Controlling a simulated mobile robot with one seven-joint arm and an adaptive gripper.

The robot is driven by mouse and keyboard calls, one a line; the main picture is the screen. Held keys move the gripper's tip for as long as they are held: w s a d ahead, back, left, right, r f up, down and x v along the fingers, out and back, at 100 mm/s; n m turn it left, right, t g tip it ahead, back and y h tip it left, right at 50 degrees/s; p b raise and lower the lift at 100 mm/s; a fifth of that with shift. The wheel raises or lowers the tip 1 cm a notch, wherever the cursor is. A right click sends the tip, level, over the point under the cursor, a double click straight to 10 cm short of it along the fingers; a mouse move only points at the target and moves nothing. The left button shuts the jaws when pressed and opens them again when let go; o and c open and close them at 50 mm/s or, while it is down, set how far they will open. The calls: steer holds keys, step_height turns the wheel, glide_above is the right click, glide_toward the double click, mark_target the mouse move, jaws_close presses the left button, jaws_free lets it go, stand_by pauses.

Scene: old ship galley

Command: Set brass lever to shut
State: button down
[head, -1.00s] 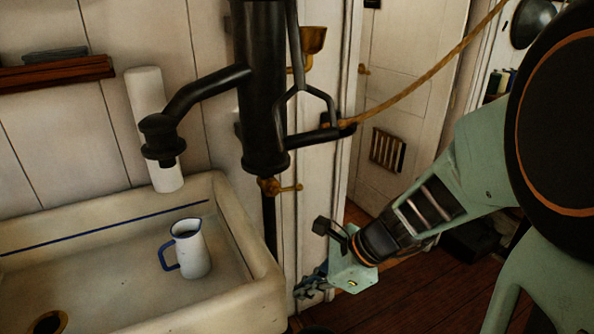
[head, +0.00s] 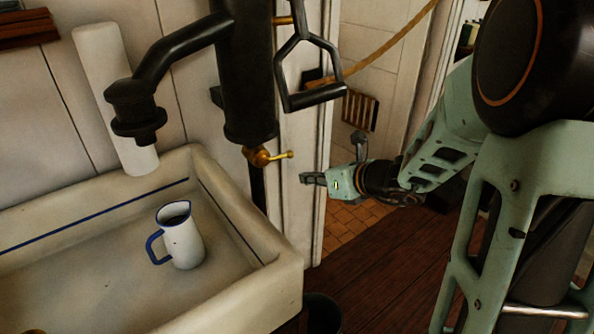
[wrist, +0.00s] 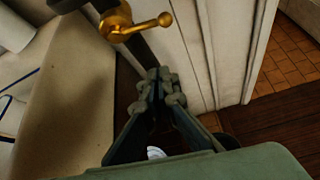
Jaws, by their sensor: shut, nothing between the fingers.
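The brass lever (head: 276,156) sits on a small brass valve at the foot of the black pump (head: 247,75). Its handle points right and ends in a round knob. It also shows in the wrist view (wrist: 140,26), at the top, beyond my fingertips. My gripper (head: 306,179) is to the right of the lever and a little lower, apart from it. In the wrist view my gripper (wrist: 160,82) has its fingertips together with nothing between them.
A white sink (head: 262,296) stands left, with a white, blue-handled jug (head: 182,240) in it. A black handle frame (head: 312,99) hangs above my gripper, and a rope (head: 395,42) runs up from it. A dark bucket (head: 321,312) is on the floor below.

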mark_target(277, 158)
steer(key=b+x, duration=0.2)
steer(key=x, duration=0.7)
steer(key=r+p, duration=0.1)
steer(key=r, duration=0.1)
steer(key=w+r+p, duration=0.1)
steer(key=shift+r, duration=0.35)
